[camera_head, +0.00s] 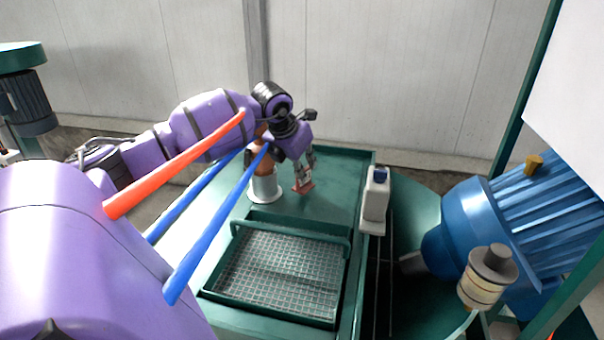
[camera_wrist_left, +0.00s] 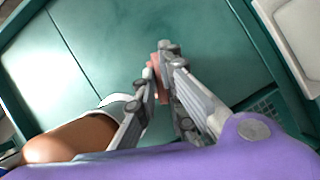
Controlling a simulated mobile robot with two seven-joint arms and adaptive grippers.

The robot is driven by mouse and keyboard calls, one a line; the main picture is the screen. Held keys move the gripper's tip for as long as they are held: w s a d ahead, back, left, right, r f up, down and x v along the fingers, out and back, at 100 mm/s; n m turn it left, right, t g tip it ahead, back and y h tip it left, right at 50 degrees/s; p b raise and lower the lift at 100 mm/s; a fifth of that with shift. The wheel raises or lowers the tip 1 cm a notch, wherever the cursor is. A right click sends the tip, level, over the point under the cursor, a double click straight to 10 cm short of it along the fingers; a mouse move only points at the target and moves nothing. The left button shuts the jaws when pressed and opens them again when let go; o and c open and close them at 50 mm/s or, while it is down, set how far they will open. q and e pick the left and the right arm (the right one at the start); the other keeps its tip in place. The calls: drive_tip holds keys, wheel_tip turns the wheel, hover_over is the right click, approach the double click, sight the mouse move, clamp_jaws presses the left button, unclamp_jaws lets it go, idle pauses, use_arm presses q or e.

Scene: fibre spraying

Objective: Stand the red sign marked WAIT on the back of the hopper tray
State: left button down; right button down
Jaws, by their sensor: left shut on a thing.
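The red sign (camera_head: 303,186) has a pale marking too small to read in the head view. My left gripper (camera_head: 304,174) is shut on it over the back part of the green hopper tray (camera_head: 345,168). In the left wrist view the sign (camera_wrist_left: 160,80) shows edge-on between the fingertips of my left gripper (camera_wrist_left: 163,92). The sign is close to the tray surface; I cannot tell whether it touches. My right gripper is not in view.
A brown object with a white base (camera_head: 264,190) stands just left of the sign. A mesh grid (camera_head: 280,275) in a green frame with a handle lies nearer. A blue motor (camera_head: 520,230) is farther right.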

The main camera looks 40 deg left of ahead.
use_arm(q)
drive_tip(key=shift+f, duration=1)
drive_tip(key=c, duration=1.8)
unclamp_jaws()
drive_tip(key=shift+f, duration=0.15)
drive_tip(key=shift+c, duration=0.2)
drive_tip(key=p+v, duration=0.1)
drive_tip(key=v, duration=1.1)
